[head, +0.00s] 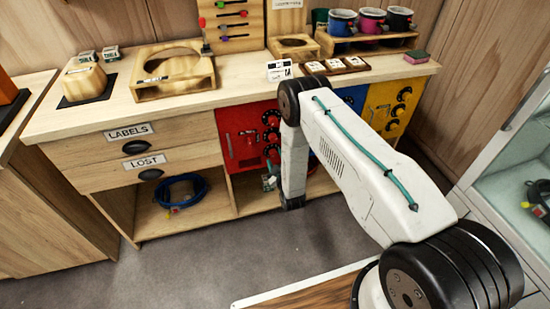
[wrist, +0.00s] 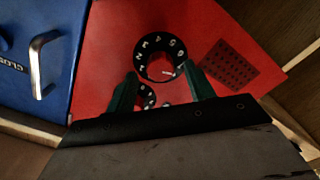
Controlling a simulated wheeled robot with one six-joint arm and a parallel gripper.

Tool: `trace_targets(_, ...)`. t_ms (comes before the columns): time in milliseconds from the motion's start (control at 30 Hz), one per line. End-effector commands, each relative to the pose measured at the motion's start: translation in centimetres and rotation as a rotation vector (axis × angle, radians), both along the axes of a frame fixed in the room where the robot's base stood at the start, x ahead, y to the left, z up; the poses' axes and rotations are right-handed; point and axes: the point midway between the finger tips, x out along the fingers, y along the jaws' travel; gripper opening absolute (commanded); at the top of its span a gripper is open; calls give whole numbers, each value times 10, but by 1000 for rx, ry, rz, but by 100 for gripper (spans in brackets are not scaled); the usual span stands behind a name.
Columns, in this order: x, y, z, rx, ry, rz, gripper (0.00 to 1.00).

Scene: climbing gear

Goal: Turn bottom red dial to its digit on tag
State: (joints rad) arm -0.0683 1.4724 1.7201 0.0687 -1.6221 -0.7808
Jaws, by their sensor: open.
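The red locker door (head: 238,148) is under the counter, with a column of black-ringed dials (head: 271,136) on its right side. In the wrist view the red door (wrist: 105,60) appears upside down, with the blue door on its left. The bottom red dial (wrist: 160,66) is near the picture's middle, a red knob inside a black ring of white digits. Another dial (wrist: 146,97) is partly hidden below it. My gripper (wrist: 160,88) is open, its green fingers on either side of the dial area; contact cannot be told.
A blue door (wrist: 50,55) with a metal handle (wrist: 42,65) adjoins the red one. A yellow door (head: 378,105) with dials stands further right. The counter (head: 225,92) holds wooden stands, cups and a white card (head: 280,70). Grey floor (head: 200,255) is clear in front.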

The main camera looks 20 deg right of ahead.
Motion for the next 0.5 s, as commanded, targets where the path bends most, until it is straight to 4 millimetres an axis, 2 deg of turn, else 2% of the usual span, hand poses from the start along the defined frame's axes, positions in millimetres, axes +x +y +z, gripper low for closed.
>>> trace_targets(233,-44,0,-1,-1,4,-1,53)
trace_targets(367,-58,-1,-1,-1,2,-1,53)
trace_targets(500,-63,-1,0,-1,1,-1,53)
